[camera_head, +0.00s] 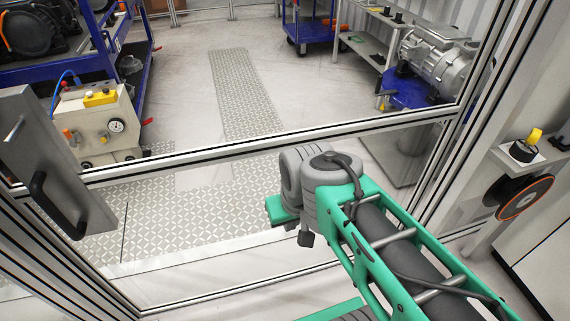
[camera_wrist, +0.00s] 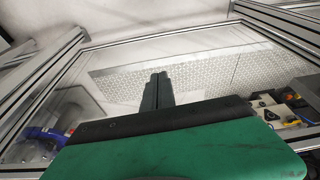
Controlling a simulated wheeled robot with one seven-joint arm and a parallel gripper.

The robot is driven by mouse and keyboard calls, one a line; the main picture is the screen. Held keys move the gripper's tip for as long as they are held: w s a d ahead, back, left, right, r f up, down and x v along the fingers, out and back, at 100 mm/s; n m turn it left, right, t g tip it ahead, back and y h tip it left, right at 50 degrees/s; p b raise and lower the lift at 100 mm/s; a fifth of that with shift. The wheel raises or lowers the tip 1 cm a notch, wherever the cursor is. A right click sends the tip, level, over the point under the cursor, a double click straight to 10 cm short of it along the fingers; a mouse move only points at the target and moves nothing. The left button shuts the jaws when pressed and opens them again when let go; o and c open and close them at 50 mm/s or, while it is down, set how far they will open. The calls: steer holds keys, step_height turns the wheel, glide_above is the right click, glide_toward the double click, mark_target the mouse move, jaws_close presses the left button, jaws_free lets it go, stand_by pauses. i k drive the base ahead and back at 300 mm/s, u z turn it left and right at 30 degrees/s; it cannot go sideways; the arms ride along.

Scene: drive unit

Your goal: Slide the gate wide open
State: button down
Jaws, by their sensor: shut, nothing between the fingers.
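The gate (camera_head: 260,145) is a clear panel in a silver aluminium frame, spanning the head view in front of me. Its frame also shows in the wrist view (camera_wrist: 160,32). A black bar handle (camera_head: 50,203) sits on a grey upright plate (camera_head: 75,165) at the far left of the head view. My green arm reaches in from the lower right, its end well to the right of the handle. My gripper (camera_wrist: 157,88) shows in the wrist view with its dark fingers together and nothing between them. The handle cannot be made out in the wrist view.
Behind the panel are a beige control box (camera_head: 95,125), blue carts (camera_head: 305,25) and a metal motor (camera_head: 437,55) on a blue mount. A patterned floor strip (camera_head: 245,90) runs between them. A post with a black-and-yellow switch (camera_head: 523,150) stands at the right.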

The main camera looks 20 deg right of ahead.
mark_target(32, 147)
steer(key=u, duration=0.55)
steer(key=k, duration=0.65)
steer(key=u, duration=1.05)
steer(key=i, duration=1.3)
steer(key=z, duration=0.5)
